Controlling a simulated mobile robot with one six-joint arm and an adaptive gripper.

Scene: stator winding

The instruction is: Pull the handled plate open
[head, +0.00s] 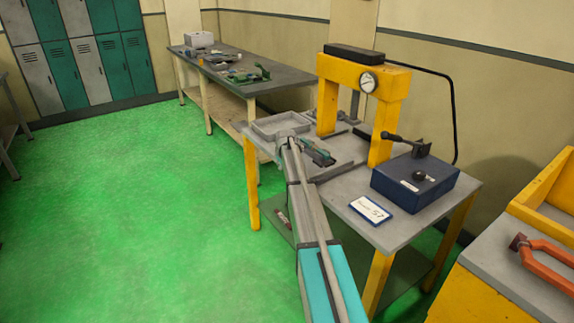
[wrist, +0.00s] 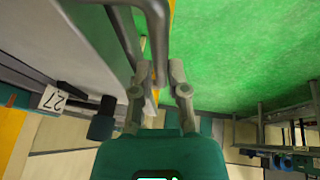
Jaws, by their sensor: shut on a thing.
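In the wrist view, the two grey fingers of my gripper (wrist: 158,72) close from both sides on a grey bent bar handle (wrist: 157,22). The handle stands beside a broad grey surface (wrist: 60,45) at the upper left, which looks like the plate; its outline is cut off by the frame. In the head view, my arm reaches to the left part of the press table (head: 410,228). My gripper is small there and hard to separate from the things around it, and its grip on the handle cannot be made out.
A yellow press (head: 388,120) with a gauge stands on the table. A blue box (head: 415,180) with a black lever and a card (head: 371,209) are to the right of my arm. A grey tray (head: 268,127) lies at the table's far left. Green floor (head: 130,200) on the left is free.

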